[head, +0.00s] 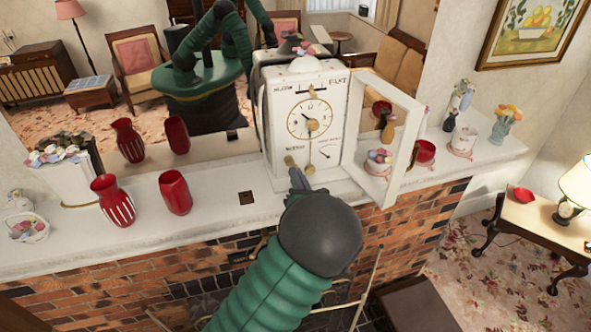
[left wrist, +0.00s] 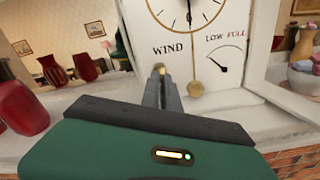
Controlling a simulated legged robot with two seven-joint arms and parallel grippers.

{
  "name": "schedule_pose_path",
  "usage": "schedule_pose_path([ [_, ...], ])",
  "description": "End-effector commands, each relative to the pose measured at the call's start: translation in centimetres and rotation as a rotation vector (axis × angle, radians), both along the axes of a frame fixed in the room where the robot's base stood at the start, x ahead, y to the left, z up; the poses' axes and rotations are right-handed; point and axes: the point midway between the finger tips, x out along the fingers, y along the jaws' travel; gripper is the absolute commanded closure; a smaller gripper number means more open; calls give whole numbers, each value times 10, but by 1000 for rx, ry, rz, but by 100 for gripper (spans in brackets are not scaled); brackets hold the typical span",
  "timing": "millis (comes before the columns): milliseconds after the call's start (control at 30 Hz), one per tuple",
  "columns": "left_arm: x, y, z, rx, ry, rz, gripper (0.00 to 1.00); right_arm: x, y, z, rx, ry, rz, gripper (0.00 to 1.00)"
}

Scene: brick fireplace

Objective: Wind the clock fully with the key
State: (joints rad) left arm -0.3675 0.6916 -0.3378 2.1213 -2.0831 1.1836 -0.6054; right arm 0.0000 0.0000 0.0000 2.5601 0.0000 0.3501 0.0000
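The white clock (head: 312,110) stands on the mantel with its glass door (head: 385,140) swung open to the right. Its dial, brass pendulum (left wrist: 195,88) and small gauge (left wrist: 217,60) show. The gauge needle slants up to the left, on the side of the word LOW. My left gripper (head: 297,178) is at the lower left of the clock front. Its fingers (left wrist: 163,92) look closed around a brass key (left wrist: 158,72), just below the word WIND. The fingers hide most of the key, so I cannot tell how far it sits in the clock. My right gripper is not in view.
Red vases (head: 112,200) stand left of the clock on the mantel (head: 230,222). A red cup (head: 425,153), a white cup (head: 462,141) and a flower vase (head: 503,125) stand right of it. A mirror behind reflects the room and my body.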

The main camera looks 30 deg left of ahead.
Motion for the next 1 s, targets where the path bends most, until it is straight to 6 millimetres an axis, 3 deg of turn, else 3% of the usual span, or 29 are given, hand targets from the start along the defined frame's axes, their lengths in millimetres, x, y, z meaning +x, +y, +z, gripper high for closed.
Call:
schedule_pose_path([
  [533, 1, 0, 4, 215, 257, 0, 100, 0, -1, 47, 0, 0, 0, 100],
  [1000, 1, 0, 1, 258, 308, 1, 100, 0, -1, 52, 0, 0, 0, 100],
])
